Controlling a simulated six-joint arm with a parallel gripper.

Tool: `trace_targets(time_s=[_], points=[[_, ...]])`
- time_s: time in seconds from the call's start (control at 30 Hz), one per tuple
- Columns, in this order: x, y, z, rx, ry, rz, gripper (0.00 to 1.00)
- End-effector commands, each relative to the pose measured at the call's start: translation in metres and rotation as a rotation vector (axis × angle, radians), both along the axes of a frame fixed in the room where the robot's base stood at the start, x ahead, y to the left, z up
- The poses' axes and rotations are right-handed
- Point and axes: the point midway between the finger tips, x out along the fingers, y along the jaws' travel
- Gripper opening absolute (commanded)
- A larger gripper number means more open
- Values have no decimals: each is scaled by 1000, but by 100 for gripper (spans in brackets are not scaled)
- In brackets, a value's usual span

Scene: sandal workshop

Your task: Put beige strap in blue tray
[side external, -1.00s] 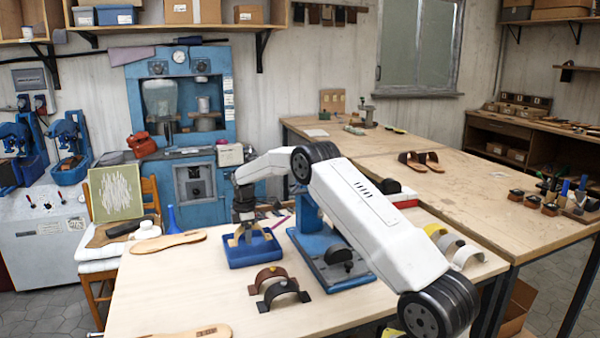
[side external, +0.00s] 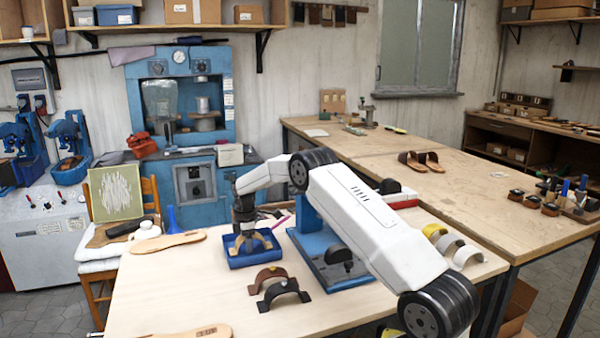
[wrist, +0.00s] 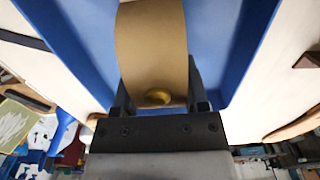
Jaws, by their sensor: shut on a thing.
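The beige strap (side external: 263,240) is a curved arched band, held by my gripper (side external: 246,230) low within the blue tray (side external: 257,261). In the wrist view, the strap (wrist: 152,48) runs up from between the fingers of my gripper (wrist: 158,100), with a round gold stud near its lower end. Blue tray walls (wrist: 85,45) show on both sides of it. My gripper is shut on the strap. I cannot tell whether the strap touches the tray floor.
A brown strap (side external: 267,276) and a black strap (side external: 284,292) lie just in front of the tray. A tan sole (side external: 168,241) lies to its left. A blue press stand (side external: 345,275) is close on the right. More straps (side external: 452,244) lie farther right.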

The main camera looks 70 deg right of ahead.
Motion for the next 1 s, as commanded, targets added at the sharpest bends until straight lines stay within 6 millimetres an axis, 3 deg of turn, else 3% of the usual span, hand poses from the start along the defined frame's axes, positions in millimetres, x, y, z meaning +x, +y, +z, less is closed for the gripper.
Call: trace_targets(time_s=[0.83, 0.87, 0.97, 1.0], points=[[0, 0, -6, 0, 0, 0, 2], [0, 0, -6, 0, 0, 0, 60], [0, 0, -6, 0, 0, 0, 92], [0, 0, -6, 0, 0, 0, 98]])
